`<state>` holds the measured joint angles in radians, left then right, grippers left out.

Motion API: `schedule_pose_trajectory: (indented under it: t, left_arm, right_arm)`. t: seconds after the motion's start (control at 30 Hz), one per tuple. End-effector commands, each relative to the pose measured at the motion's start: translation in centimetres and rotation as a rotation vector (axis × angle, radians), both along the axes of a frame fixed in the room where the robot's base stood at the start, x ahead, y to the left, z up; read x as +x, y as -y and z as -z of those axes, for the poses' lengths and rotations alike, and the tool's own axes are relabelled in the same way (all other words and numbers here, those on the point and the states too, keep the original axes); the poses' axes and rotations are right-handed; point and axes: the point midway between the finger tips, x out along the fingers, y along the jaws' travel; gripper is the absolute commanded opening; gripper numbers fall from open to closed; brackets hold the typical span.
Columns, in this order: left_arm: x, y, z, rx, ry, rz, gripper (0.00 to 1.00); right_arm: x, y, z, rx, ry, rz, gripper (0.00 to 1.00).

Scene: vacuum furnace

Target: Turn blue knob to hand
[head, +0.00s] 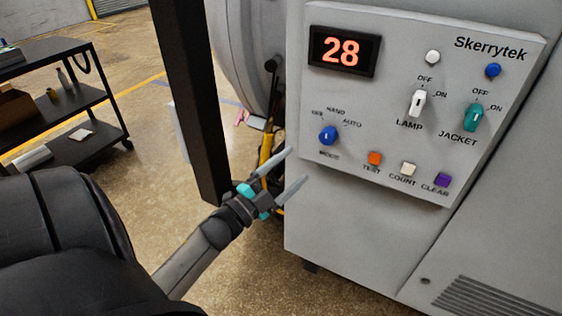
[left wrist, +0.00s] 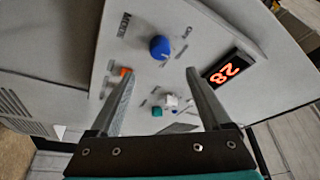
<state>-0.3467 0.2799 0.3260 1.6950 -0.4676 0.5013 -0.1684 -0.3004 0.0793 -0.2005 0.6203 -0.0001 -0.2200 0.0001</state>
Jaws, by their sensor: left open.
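The blue knob (head: 328,135) sits at the lower left of the grey control panel, under the display. Labels OFF, HAND and AUTO stand around its top and MODE below it. Which label it points to is too small to tell. My left gripper (head: 297,167) is open and empty, below and left of the knob, with its fingers pointing at the panel. In the left wrist view the knob (left wrist: 159,46) shows beyond and between the two open fingertips (left wrist: 158,75), apart from both. My right gripper is not in view.
An orange TEST button (head: 375,158), a white COUNT button (head: 408,168) and a purple CLEAR button (head: 442,180) lie right of the knob. The display (head: 343,52) reads 28. A white LAMP switch (head: 416,103) and teal JACKET knob (head: 477,117) are farther right. A dark post (head: 190,100) stands left.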

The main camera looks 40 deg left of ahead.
Motion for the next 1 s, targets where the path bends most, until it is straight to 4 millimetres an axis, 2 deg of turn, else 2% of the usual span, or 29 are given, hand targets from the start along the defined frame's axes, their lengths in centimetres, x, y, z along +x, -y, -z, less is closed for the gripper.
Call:
schedule_pose_trajectory:
  t: [0.1, 0.3, 0.87, 0.93, 1.0]
  left_arm:
    - [-1.6, -0.1, 0.4, -0.002, -0.001, -0.001, 0.81]
    - [-2.8, -0.3, 0.6, -0.001, 0.001, 0.001, 0.81]
    - [-2.9, -0.3, 0.6, -0.001, 0.001, 0.001, 0.81]
    - [-2.9, -0.3, 0.9, -0.006, -0.005, -0.002, 0.81]
    - [-2.8, -0.4, 2.2, -0.028, -0.031, -0.012, 0.81]
  right_arm:
    - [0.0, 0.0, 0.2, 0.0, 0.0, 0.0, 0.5]
    - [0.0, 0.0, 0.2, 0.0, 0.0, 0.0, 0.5]
    - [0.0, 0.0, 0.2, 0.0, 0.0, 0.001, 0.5]
    - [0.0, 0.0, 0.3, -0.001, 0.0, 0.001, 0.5]
    - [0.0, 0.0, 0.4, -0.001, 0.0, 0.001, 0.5]
